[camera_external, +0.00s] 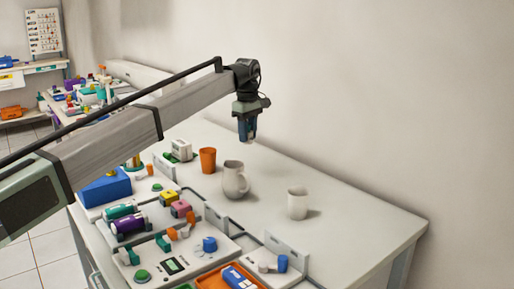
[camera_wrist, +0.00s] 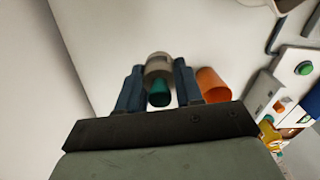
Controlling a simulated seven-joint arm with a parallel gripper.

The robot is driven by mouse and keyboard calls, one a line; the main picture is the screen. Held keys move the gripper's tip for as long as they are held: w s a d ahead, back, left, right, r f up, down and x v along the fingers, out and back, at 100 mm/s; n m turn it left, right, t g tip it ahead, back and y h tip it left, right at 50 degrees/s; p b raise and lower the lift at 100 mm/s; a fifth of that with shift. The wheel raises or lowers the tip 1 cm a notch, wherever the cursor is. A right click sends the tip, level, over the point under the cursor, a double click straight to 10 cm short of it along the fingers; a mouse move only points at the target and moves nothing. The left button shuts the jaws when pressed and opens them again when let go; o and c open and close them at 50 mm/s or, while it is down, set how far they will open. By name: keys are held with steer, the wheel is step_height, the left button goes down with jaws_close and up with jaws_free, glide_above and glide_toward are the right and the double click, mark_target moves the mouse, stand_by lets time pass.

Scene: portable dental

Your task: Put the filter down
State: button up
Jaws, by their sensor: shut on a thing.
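The filter looks like a short grey-beige cylinder with a dark teal end (camera_wrist: 158,90). It sits between the two blue fingers of my gripper (camera_wrist: 158,88) in the wrist view. My gripper (camera_external: 247,135) is shut on it. In the external view the gripper points down above the far part of the white table, and the filter is mostly hidden by the fingers. The gripper appears raised above the table top, behind and to the right of an orange cup (camera_external: 208,160). This cup also shows just right of the fingers in the wrist view (camera_wrist: 213,85).
A grey pitcher (camera_external: 235,180) and a white mug (camera_external: 298,203) stand on the table (camera_external: 350,220). A small white device (camera_external: 181,150) stands left of the cup. Control panels and an orange tray (camera_external: 218,281) fill the near side. The table's right part is clear.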

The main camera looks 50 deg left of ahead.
mark_target(247, 172)
steer(key=m, duration=0.4)
steer(key=shift+s+a, duration=0.1)
steer(key=shift+s, duration=0.1)
steer(key=shift+f+m, duration=0.15)
steer(key=shift+m, duration=0.25)
steer(key=shift+f, duration=4.85)
steer(key=shift+f, duration=0.15)
steer(key=o, duration=1)
step_height(247, 172, up, 12)
steer(key=shift+r, duration=0.2)
